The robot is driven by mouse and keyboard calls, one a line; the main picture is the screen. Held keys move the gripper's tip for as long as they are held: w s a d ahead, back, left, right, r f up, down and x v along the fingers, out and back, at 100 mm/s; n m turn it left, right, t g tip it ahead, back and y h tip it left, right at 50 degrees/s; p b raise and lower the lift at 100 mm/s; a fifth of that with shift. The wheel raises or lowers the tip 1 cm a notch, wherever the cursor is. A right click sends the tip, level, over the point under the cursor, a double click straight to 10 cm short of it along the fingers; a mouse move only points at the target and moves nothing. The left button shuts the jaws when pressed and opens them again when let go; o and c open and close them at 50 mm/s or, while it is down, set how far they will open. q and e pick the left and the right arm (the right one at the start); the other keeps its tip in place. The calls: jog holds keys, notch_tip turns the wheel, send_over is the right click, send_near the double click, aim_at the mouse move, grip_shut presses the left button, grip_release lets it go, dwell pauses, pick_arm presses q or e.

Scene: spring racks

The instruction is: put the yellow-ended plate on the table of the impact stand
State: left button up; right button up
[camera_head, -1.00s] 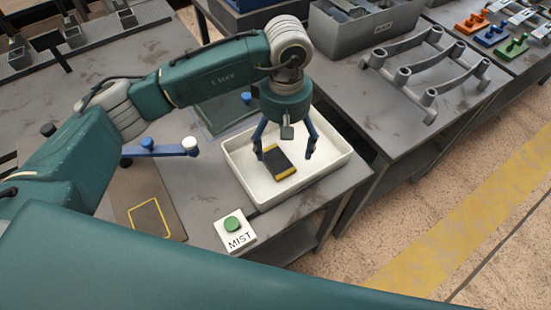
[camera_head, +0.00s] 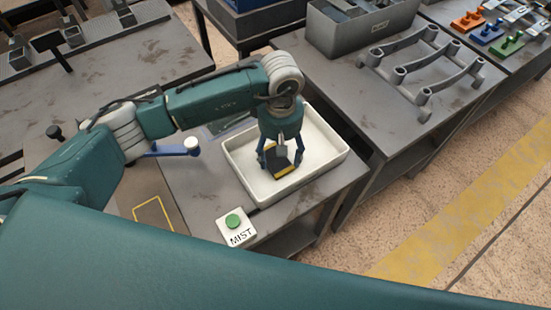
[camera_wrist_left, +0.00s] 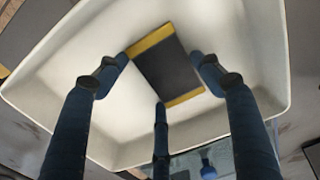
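The yellow-ended plate (camera_head: 281,162) is dark with a yellow band at each end. It lies in the white tray (camera_head: 334,172), and the plate also shows in the left wrist view (camera_wrist_left: 165,70). My left gripper (camera_head: 281,168) points down into the tray with its blue fingers around the plate. In the left wrist view the fingertips (camera_wrist_left: 160,62) are at or very near the plate's edges; I cannot tell whether they press on it. My right gripper is not in view. I cannot make out the impact stand for certain.
A white box with a green button marked MIST (camera_head: 236,229) stands in front of the tray. A brown board with a yellow outline (camera_head: 154,215) and a blue bar with a white knob (camera_head: 191,147) are to the left. A grey spring rack (camera_head: 425,72) stands on the right table.

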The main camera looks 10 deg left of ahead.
pick_arm(q)
jog(key=c, duration=0.8)
jog(key=shift+w, duration=0.1)
jog(key=shift+c, duration=0.2)
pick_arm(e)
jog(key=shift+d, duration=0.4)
pick_arm(q)
jog(key=shift+r, duration=0.2)
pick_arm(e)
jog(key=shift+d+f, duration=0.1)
pick_arm(q)
notch_tip(320, 180, up, 18)
jog(key=b, duration=0.4)
jog(key=s+a+f+m, duration=0.6)
jog(key=s+a+m, duration=0.3)
jog(key=s, duration=0.3)
jog(key=shift+a+f, duration=0.4)
jog(key=shift+a, duration=0.15)
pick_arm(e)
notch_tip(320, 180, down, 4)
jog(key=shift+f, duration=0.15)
